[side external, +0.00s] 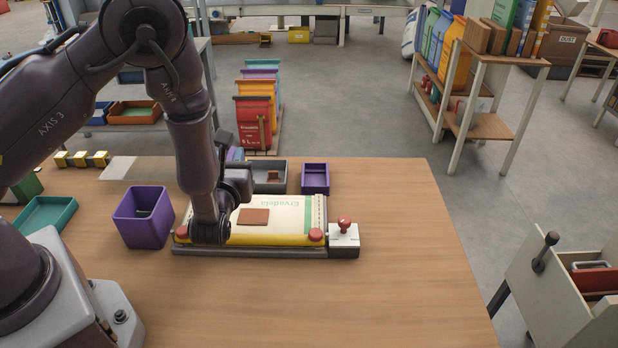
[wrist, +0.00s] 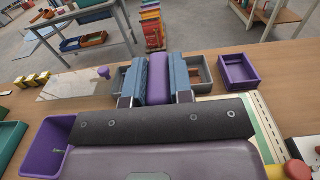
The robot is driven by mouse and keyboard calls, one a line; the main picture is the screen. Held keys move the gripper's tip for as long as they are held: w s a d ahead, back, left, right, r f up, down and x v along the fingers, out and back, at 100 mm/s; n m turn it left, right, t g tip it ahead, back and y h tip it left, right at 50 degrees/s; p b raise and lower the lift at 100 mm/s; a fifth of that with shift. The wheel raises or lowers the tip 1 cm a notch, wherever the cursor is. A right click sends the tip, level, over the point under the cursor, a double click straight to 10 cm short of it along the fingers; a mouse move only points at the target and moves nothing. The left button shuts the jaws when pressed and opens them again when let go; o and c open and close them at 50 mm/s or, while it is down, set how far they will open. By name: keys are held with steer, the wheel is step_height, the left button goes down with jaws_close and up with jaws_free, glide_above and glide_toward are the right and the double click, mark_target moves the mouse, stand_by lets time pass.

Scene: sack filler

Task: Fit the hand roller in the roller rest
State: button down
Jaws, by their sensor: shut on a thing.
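My gripper (wrist: 158,72) points away from the wrist camera, with two blue-grey fingers closed on the sides of a purple part (wrist: 158,84), which I take to be the hand roller. The lower end of this part is hidden by the dark bar of my wrist. In the side view my gripper (side external: 236,165) is by the left end of a grey open tray (side external: 286,178), and the held part is mostly hidden. The tray also shows on both sides of my fingers in the wrist view (wrist: 206,76). I cannot tell for certain which thing is the roller rest.
A cream sack (side external: 285,222) lies on a dark board with red knobs, beside a white block with a red knob (side external: 344,233). A purple bin (side external: 143,222) stands left, a small purple tray (side external: 316,180) behind. The table's right side is clear.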

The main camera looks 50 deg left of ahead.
steer(key=shift+s+a+f, duration=0.1)
steer(key=shift+a+f, duration=0.15)
steer(key=shift+a, duration=0.05)
steer(key=w+d, duration=0.2)
steer(key=w, duration=1.9)
steer(key=shift+a+f, duration=0.1)
steer(key=shift+f, duration=2.4)
steer(key=shift+f, duration=0.2)
steer(key=shift+f, duration=1.3)
steer(key=c, duration=0.9)
jaws_free()
